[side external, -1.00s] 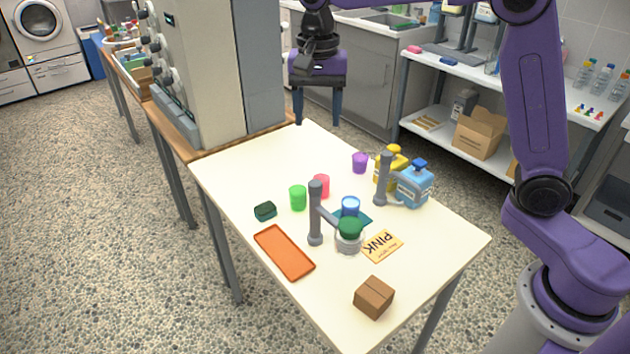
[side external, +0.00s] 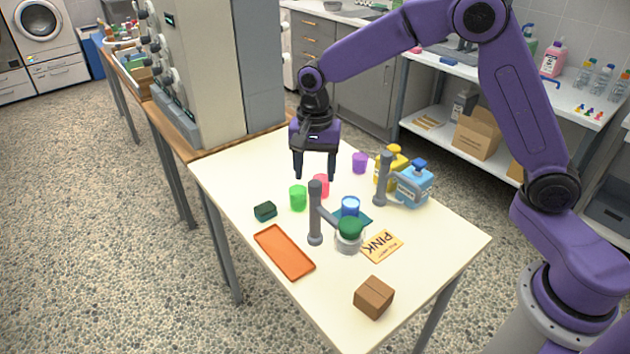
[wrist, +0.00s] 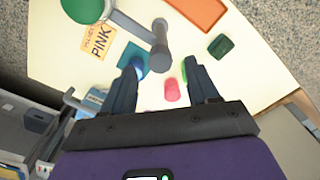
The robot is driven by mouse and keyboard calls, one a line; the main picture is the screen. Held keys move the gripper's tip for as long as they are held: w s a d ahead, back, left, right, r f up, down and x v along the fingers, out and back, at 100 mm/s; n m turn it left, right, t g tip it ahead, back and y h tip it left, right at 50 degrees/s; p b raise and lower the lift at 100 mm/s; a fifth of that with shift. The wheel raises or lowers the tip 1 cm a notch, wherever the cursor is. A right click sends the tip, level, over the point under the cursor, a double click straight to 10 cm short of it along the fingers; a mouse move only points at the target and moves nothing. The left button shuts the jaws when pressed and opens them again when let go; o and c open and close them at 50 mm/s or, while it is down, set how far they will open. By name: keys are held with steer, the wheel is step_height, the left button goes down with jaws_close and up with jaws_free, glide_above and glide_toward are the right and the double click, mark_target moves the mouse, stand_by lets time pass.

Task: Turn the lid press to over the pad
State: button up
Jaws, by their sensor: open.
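The lid press is a grey post (side external: 315,215) with a side arm, also in the wrist view (wrist: 159,48). Its arm reaches to a green round piece (side external: 349,228) above a clear rounded part, beside the pad and not over it. The teal pad (side external: 363,222) lies behind the press with a blue cup (side external: 350,206) on it; the post partly hides this area in the wrist view. My gripper (side external: 315,178) is open and empty, pointing down above the table behind the press. Its fingers (wrist: 160,75) also show in the wrist view.
Green (side external: 298,198), pink (side external: 321,185) and purple (side external: 360,162) cups stand near my gripper. A second grey post (side external: 382,182) stands by yellow and blue bottles (side external: 414,184). An orange tray (side external: 284,252), dark green block (side external: 265,211), PINK card (side external: 382,246) and brown box (side external: 374,297) lie around.

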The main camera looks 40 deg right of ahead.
mark_target(315, 183)
steer(key=shift+f, duration=1.8)
jaws_close()
